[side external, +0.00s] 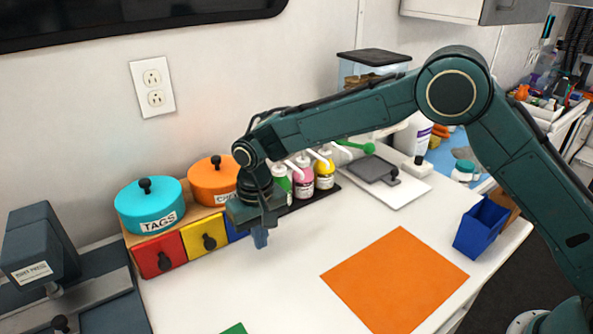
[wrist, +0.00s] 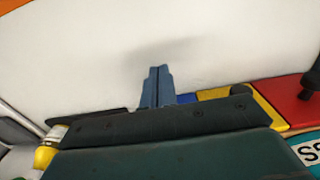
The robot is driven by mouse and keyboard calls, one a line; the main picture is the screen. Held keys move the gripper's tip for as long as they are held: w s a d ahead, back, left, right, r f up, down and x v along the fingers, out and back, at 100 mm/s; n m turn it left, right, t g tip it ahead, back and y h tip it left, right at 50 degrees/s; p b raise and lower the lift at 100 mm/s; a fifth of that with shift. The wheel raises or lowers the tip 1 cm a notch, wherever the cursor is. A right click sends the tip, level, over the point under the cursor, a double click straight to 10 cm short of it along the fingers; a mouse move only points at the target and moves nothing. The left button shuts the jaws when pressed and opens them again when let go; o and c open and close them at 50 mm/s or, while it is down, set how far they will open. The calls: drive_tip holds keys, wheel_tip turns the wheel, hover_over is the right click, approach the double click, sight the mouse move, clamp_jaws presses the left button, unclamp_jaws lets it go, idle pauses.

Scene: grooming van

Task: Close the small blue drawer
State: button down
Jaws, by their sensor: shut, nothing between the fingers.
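The small blue drawer (side external: 233,229) is the right one in the row of drawers under the round tins. Only a sliver of its front shows at the left of my gripper, so how far it stands out cannot be told. In the wrist view a small blue patch of it (wrist: 188,97) shows just right of my fingers. My gripper (side external: 260,238) points down in front of the blue drawer, above the white table. Its blue-grey fingers (wrist: 157,86) are shut together with nothing between them. Whether they touch the drawer cannot be told.
A yellow drawer (side external: 195,242) and a red drawer (side external: 153,262) sit to the left. Pump bottles (side external: 303,177) stand on a dark tray at the right. An orange mat (side external: 395,280) and a blue bin (side external: 481,228) lie farther right. The table before the drawers is mostly clear.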

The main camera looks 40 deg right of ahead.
drive_tip(key=shift+r, duration=0.1)
wheel_tip(320, 180, up, 8)
idle(0.9)
drive_tip(key=s+d+r+t, duration=0.3)
drive_tip(key=s+d+r, duration=0.9)
drive_tip(key=d+r, duration=0.35)
drive_tip(key=s+d+f+t, duration=0.1)
drive_tip(key=s+d, duration=0.4)
drive_tip(key=s, duration=0.5)
drive_tip(key=s+d+f+t, duration=0.1)
drive_tip(key=s+d, duration=0.4)
drive_tip(key=s, duration=0.5)
drive_tip(key=shift+f+t, duration=0.3)
drive_tip(key=shift+f, duration=0.3)
